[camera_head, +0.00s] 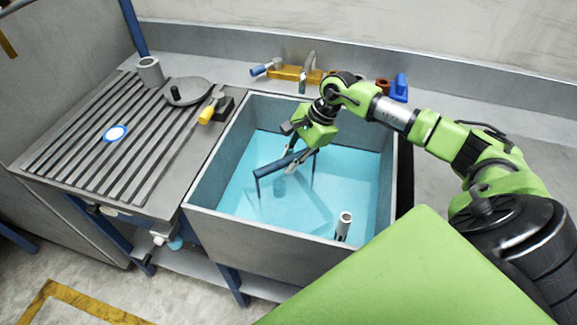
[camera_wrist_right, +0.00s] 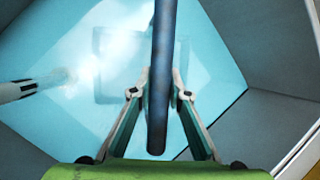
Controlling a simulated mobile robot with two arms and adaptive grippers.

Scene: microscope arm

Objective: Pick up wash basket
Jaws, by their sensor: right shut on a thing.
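The wash basket is in the water of the grey sink (camera_head: 262,232). Its blue handle (camera_head: 279,165) rises above the surface, and its body shows only as a faint dark outline under the water. My right gripper (camera_head: 294,163) reaches down into the sink and is shut on the handle bar. In the right wrist view the blue bar (camera_wrist_right: 163,70) runs between the two fingers (camera_wrist_right: 158,105), with the basket's blurred outline below it. My left gripper is not in view.
A grey pipe (camera_head: 344,224) stands upright near the sink's front right corner. Left is a ribbed drainboard (camera_head: 75,165) with a grey cup (camera_head: 150,71), a round lid (camera_head: 188,91) and a yellow-handled tool (camera_head: 210,110). A brass tap (camera_head: 295,74) sits behind the sink.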

